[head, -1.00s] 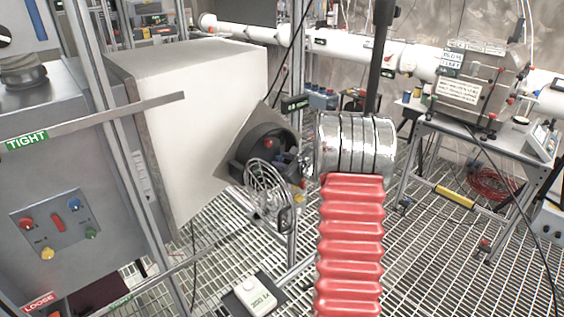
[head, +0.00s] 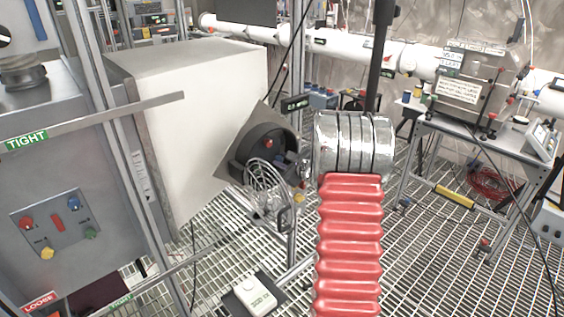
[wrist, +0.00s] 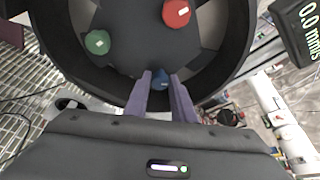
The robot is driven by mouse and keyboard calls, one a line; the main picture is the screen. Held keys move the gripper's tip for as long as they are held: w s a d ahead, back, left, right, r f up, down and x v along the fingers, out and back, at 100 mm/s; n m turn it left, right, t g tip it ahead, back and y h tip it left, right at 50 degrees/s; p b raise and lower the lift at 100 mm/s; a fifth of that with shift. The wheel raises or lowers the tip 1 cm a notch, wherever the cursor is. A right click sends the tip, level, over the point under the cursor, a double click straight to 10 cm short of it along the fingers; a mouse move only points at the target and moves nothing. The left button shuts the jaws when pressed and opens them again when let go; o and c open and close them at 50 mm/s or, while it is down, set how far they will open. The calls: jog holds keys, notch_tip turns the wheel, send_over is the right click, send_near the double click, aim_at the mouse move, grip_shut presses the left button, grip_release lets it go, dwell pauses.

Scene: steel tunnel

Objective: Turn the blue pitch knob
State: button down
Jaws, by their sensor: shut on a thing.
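The blue pitch knob (wrist: 160,80) is a small blue knob inside a round black housing, low in the recess in the wrist view. My gripper (wrist: 162,84) reaches into the housing with its two purple-grey fingers on either side of the blue knob, shut on it. The fingers hide part of the knob. A red knob (wrist: 176,12) sits above it and a green knob (wrist: 97,42) to its upper left. In the head view the black housing (head: 240,158) is on a tilted grey plate, with the red knob (head: 268,142) showing.
A wire cage (head: 268,190) hangs below the housing. A large pale box (head: 190,100) stands behind it. A dark display (wrist: 300,28) reading 0.0 mm/s is at the upper right in the wrist view. A white pipe (head: 330,40) runs across the back. The floor is open grating.

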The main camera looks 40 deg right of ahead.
jog(key=shift+a+f+n+t+h, duration=0.15)
jog(key=shift+n+h, duration=0.2)
jog(key=shift+n, duration=0.45)
jog(key=shift+a+f+n+t+h, duration=0.15)
jog(key=shift+n+h, duration=0.2)
jog(key=shift+n, duration=0.45)
jog(key=c, duration=1.5)
grip_release()
jog(key=shift+d+r, duration=0.1)
jog(key=shift+s+r, duration=0.2)
jog(key=shift+s, duration=0.35)
jog(key=v, duration=0.6)
jog(key=shift+s+a+f, duration=0.1)
jog(key=shift+a+f, duration=0.1)
jog(key=shift+a, duration=0.1)
